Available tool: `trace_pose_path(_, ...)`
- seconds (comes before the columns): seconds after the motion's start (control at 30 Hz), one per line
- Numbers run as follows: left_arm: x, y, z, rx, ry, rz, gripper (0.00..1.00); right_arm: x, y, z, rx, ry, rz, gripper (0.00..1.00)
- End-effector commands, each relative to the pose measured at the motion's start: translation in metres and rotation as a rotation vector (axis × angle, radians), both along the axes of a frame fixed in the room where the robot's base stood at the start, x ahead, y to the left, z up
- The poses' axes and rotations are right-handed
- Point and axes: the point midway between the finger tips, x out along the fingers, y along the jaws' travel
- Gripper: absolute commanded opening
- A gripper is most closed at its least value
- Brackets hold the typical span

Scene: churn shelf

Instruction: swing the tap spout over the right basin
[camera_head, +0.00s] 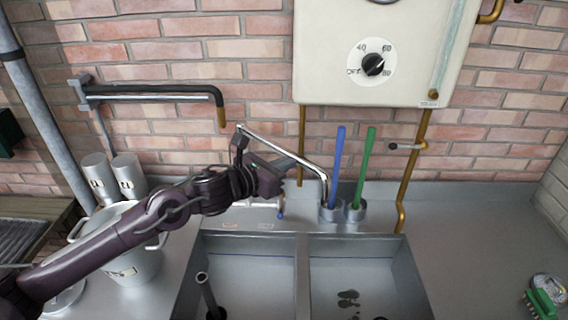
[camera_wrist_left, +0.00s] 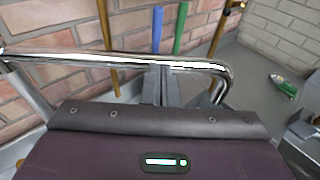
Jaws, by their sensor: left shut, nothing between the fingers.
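The chrome tap spout (camera_head: 285,147) runs from its upper left end down to a bent outlet at the right. In the head view the outlet shows near the cups behind the right basin (camera_head: 365,250); its height and exact place over the basin are hard to tell. The left basin (camera_head: 250,244) lies beside it. My left gripper (camera_head: 297,163) is shut and empty, close beside the spout. In the left wrist view its fingers (camera_wrist_left: 160,84) reach up to the spout (camera_wrist_left: 120,59); I cannot tell whether they touch. My right gripper is not in view.
A blue brush (camera_head: 336,165) and a green brush (camera_head: 367,160) stand in metal cups behind the basins. A water heater (camera_head: 375,50) hangs above. A black-sleeved wall pipe (camera_head: 150,93) is at left, above a steel pot (camera_head: 137,262). The right counter (camera_head: 470,235) is mostly clear.

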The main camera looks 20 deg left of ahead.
Motion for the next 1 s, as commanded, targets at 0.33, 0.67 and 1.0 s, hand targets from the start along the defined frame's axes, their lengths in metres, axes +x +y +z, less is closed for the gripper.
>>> trace_pose_path(0.33, 0.031, -0.021, -0.006, -0.006, -0.006, 0.070, 0.00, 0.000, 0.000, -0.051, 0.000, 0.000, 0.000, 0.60)
trace_pose_path(0.67, 0.052, -0.029, 0.000, -0.002, -0.001, 0.098, 0.00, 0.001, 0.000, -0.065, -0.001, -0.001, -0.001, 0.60)
trace_pose_path(1.0, 0.053, -0.029, 0.002, -0.004, -0.003, 0.097, 0.00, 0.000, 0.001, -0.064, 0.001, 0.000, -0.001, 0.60)
